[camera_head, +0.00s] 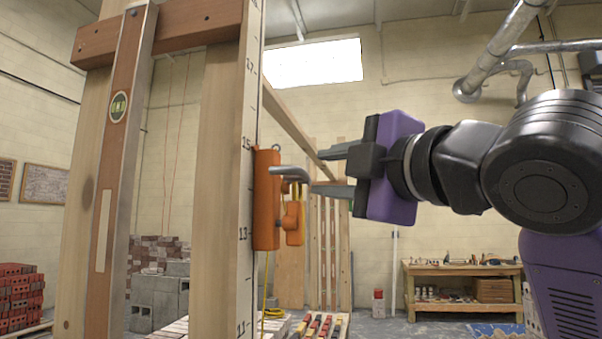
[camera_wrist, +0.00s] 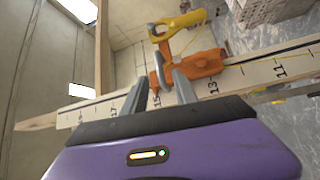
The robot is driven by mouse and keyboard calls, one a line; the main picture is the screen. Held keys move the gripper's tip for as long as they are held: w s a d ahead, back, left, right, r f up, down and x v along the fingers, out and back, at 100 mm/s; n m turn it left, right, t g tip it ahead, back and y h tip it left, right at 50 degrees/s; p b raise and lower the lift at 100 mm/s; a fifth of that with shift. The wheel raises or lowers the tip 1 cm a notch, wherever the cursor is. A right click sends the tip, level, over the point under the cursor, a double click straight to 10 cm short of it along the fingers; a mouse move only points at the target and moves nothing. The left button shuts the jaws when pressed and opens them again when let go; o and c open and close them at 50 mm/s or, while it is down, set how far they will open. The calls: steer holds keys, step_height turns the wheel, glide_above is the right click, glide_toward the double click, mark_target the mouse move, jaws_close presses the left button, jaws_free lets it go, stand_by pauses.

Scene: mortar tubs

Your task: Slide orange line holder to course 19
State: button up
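The orange line holder (camera_head: 265,205) sits on the white numbered scale (camera_head: 246,110) of an upright wooden post, spanning roughly marks 13 to 15. In the head view 17 is the highest readable mark; 19 is not seen. My gripper (camera_head: 322,170) is open, its fingers pointing at the holder from the right. In the wrist view the orange holder (camera_wrist: 196,66) lies beyond the fingertips (camera_wrist: 160,76), with the metal handle between them. I cannot tell whether they touch it.
A wooden post with a spirit level (camera_head: 120,150) stands left, joined by a crosspiece (camera_head: 160,32). A yellow-handled part (camera_wrist: 180,22) shows beyond the holder. A workbench (camera_head: 465,290) stands far back right; red bricks (camera_head: 20,293) are far left. The air above the holder looks clear.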

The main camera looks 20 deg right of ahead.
mark_target(305, 172)
steer(key=w, duration=0.2)
steer(key=w+a+p, duration=0.1)
steer(key=w, duration=0.2)
steer(key=w+r+p, duration=0.1)
steer(key=w, duration=0.1)
steer(key=shift+w+a, duration=0.15)
steer(key=shift+w, duration=0.05)
steer(key=shift+c, duration=0.4)
jaws_close()
stand_by(0.8)
